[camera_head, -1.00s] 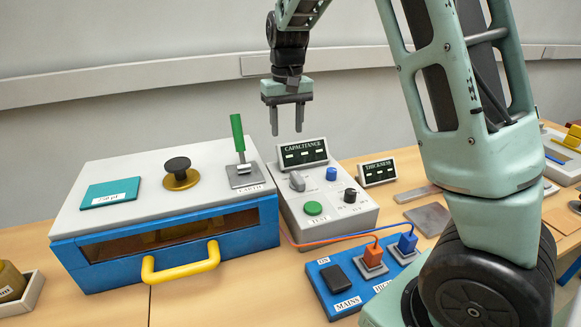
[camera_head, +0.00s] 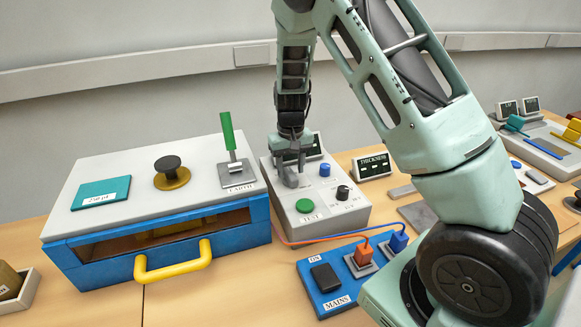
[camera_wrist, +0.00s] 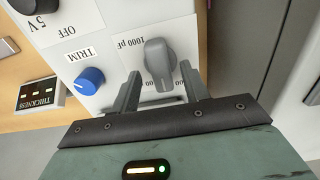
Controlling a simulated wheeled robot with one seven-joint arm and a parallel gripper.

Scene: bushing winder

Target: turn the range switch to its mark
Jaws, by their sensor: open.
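The range switch, a grey knob with a raised bar grip, shows in the wrist view (camera_wrist: 160,62) on a white label plate. The label "1000 pF" reads beside it, and other print near it is partly hidden by my fingers. My gripper (camera_wrist: 160,72) is open, with one finger on each side of the knob; I cannot tell whether either touches it. In the head view my gripper (camera_head: 290,182) is down over the grey capacitance meter (camera_head: 329,212) and largely hides the knob and part of the meter's display.
A blue TRIM knob (camera_wrist: 88,78) and a black knob (camera_head: 343,192) sit near the switch, with a green TEST button (camera_head: 305,206) in front. Left stands the blue-and-grey box with a green upright lever (camera_head: 228,132). A mains panel (camera_head: 325,286) with cables lies in front.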

